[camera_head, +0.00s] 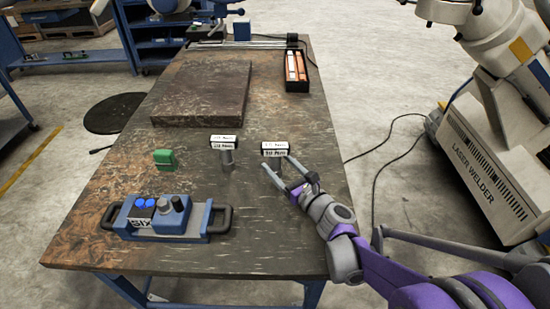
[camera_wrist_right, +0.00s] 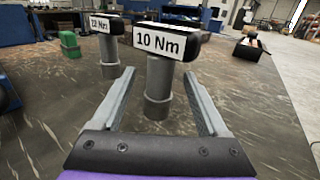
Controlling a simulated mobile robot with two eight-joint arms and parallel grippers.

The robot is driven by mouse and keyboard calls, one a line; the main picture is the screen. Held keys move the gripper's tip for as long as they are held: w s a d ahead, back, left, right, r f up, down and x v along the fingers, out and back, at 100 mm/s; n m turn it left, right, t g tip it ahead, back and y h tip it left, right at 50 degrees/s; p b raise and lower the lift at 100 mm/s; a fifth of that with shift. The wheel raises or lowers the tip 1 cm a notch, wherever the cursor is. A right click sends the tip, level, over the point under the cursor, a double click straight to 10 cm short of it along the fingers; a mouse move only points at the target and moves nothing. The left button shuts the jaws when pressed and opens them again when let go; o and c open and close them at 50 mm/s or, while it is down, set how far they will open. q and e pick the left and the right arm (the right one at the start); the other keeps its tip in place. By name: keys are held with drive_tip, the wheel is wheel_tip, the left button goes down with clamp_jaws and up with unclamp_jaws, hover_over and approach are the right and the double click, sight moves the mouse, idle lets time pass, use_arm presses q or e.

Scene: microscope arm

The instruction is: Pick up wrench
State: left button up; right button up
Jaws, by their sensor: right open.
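Two wrench pieces with black heads and white labels stand upright on grey cylindrical shafts on the table. The nearer one, the 10 Nm wrench (camera_wrist_right: 158,82), is between the open fingers of my right gripper (camera_wrist_right: 158,100) in the right wrist view; the fingers do not visibly touch it. In the head view, the 10 Nm wrench (camera_head: 274,149) is at the tips of my right gripper (camera_head: 275,168). The other wrench (camera_head: 225,155), whose label is partly hidden in the wrist view (camera_wrist_right: 106,48), stands to the left. My left gripper is not in view.
A worn table (camera_head: 270,235) carries a blue device with handles (camera_head: 180,218), a green block (camera_head: 165,159), a dark flat plate (camera_head: 205,92) and a black bin with orange items (camera_head: 297,78). A laser welder (camera_head: 485,160) stands right of the table. The table's front right is clear.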

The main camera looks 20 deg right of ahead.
drive_tip(key=shift+w+a, duration=0.15)
drive_tip(key=shift+w, duration=1.05)
clamp_jaws()
